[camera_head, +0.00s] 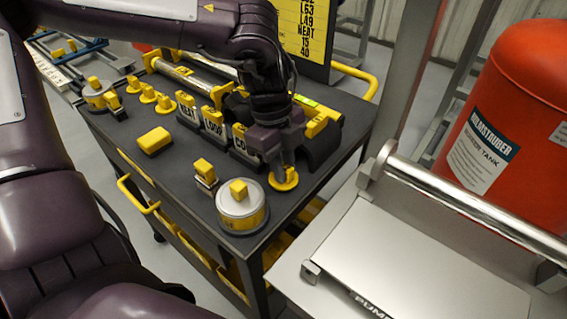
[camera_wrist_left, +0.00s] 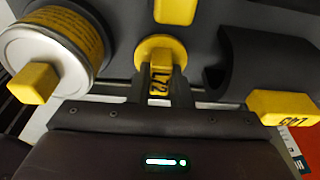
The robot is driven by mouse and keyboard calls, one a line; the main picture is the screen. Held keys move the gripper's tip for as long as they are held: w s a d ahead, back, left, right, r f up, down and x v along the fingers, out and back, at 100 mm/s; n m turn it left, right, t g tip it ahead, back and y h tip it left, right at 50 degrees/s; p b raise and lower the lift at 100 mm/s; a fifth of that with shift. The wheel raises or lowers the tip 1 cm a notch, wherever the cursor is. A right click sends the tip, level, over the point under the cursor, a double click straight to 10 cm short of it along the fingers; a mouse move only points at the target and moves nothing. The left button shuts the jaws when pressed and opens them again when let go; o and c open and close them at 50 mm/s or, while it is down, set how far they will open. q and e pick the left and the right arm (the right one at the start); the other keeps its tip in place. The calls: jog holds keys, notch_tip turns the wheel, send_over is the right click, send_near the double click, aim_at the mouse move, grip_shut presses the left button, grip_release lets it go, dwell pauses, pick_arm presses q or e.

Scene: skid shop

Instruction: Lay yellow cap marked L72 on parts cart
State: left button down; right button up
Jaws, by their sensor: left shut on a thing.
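The yellow cap marked L72 (camera_wrist_left: 158,55) is between the fingers of my left gripper (camera_wrist_left: 162,85), its L72 label facing the left wrist camera. In the head view the cap (camera_head: 284,180) shows as a round yellow flange at the tips of my left gripper (camera_head: 283,166), close to the top of the dark parts cart (camera_head: 150,188), near its right edge. I cannot tell whether the cap touches the cart top. My right gripper is not in view.
A white and yellow tin (camera_head: 241,212) stands on the cart's near corner. A yellow block (camera_head: 154,140) and several yellow-topped pieces stand farther left. A dark cradle stands right behind my gripper. A skid with a pump plate (camera_head: 410,270) and a red tank (camera_head: 515,110) are at right.

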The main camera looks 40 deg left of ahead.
pick_arm(q)
jog(key=shift+f+b, duration=0.45)
jog(key=shift+f, duration=0.1)
dwell(0.4)
jog(key=c, duration=1.3)
grip_release()
jog(key=shift+c, duration=0.5)
jog(key=shift+r, duration=0.15)
jog(key=shift+d+p+v, duration=0.25)
jog(key=shift+p+v, duration=0.75)
jog(key=shift+v, duration=0.25)
jog(key=shift+d+p+v, duration=0.3)
jog(key=shift+p+v, duration=0.7)
jog(key=shift+v, duration=0.3)
jog(key=shift+d+p+v, duration=0.25)
jog(key=shift+p+v, duration=0.75)
jog(key=shift+v, duration=0.25)
jog(key=shift+r, duration=0.2)
